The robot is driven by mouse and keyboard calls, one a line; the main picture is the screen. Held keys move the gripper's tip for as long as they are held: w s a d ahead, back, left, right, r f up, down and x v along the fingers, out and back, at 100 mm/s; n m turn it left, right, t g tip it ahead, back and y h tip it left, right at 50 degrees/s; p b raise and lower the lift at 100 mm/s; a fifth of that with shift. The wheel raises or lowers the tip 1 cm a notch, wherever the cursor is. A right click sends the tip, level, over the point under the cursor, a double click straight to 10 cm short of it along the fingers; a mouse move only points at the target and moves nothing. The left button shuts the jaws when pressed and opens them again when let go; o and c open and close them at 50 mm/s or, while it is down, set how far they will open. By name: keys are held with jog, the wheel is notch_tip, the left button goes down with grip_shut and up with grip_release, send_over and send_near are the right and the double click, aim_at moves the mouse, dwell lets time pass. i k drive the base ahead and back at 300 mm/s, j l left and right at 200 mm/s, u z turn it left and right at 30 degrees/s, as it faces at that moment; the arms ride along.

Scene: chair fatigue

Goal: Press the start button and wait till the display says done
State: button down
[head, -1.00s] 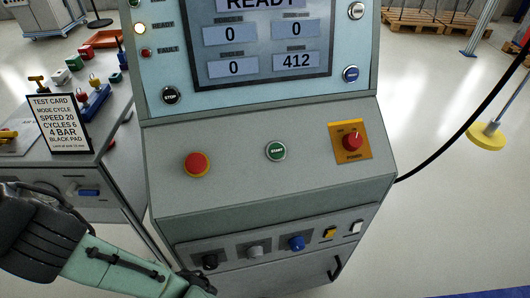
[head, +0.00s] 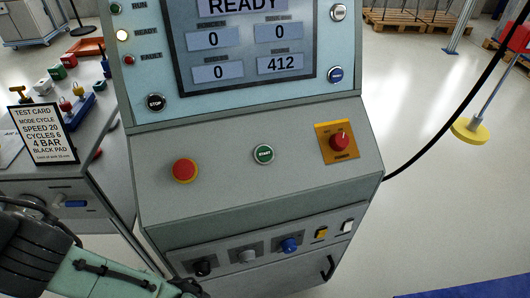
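The green round start button (head: 264,154), labelled START, sits in the middle of the sloped console panel. The display (head: 246,42) above it reads READY, with 0, 0, 0 and 412 in its boxes. The READY lamp (head: 122,35) at its left is lit pale yellow. My arm enters at the lower left, below and left of the start button and apart from it. Its far end is cut off by the bottom edge, so my gripper is not seen.
A red mushroom button (head: 185,170) is left of start, and a red power switch (head: 340,141) on a yellow plate is right. Knobs line the lower front. A test card (head: 41,133) stands on the left bench. A black cable (head: 430,145) hangs at right.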

aim_at(264, 153)
jog(key=z, duration=1.2)
jog(key=k+j, duration=0.35)
jog(key=j, duration=0.15)
jog(key=k+j, duration=0.35)
jog(key=j, duration=0.15)
jog(key=k+j, duration=0.35)
jog(key=j, duration=0.2)
